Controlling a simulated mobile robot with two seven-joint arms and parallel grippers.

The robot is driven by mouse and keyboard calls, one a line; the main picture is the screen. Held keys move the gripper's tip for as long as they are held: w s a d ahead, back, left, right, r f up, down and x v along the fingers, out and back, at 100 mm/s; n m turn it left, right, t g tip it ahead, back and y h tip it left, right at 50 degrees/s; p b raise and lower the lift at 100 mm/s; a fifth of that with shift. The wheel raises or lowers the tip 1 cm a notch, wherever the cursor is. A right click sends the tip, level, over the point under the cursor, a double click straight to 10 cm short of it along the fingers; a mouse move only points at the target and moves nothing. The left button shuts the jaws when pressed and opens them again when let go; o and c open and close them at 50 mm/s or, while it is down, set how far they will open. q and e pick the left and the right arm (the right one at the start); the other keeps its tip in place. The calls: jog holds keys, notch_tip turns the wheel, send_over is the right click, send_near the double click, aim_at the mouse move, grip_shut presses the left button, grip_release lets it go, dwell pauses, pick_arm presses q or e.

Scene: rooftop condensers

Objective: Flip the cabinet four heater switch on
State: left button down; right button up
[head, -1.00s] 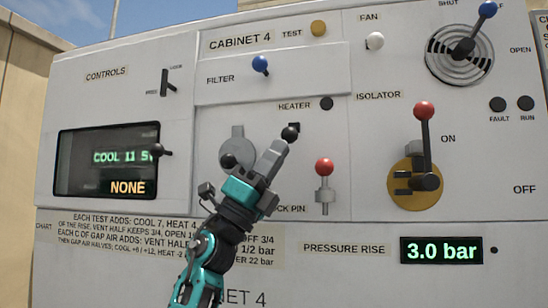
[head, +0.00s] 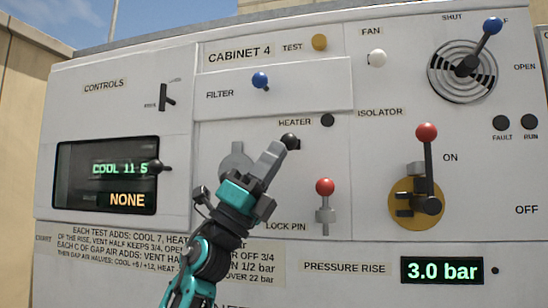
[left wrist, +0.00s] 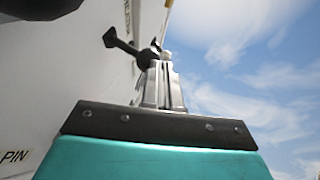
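The heater switch (head: 290,142) is a short lever with a black ball knob, below the HEATER label on the white cabinet 4 panel (head: 225,132). The round lamp (head: 327,120) beside that label is dark. My left gripper (head: 273,151) reaches up from below. Its grey fingertips are at the lower left of the knob, touching or nearly touching it. In the left wrist view the fingers (left wrist: 163,85) are together, with a black knob (left wrist: 147,58) just beyond their tips at the left. Nothing shows between them. My right gripper is not in view.
A red-knobbed lock pin (head: 325,188) is at the right, and the isolator lever (head: 427,150) is further right. A display (head: 107,175) at left reads NONE; the pressure display (head: 442,270) reads 3.0 bar.

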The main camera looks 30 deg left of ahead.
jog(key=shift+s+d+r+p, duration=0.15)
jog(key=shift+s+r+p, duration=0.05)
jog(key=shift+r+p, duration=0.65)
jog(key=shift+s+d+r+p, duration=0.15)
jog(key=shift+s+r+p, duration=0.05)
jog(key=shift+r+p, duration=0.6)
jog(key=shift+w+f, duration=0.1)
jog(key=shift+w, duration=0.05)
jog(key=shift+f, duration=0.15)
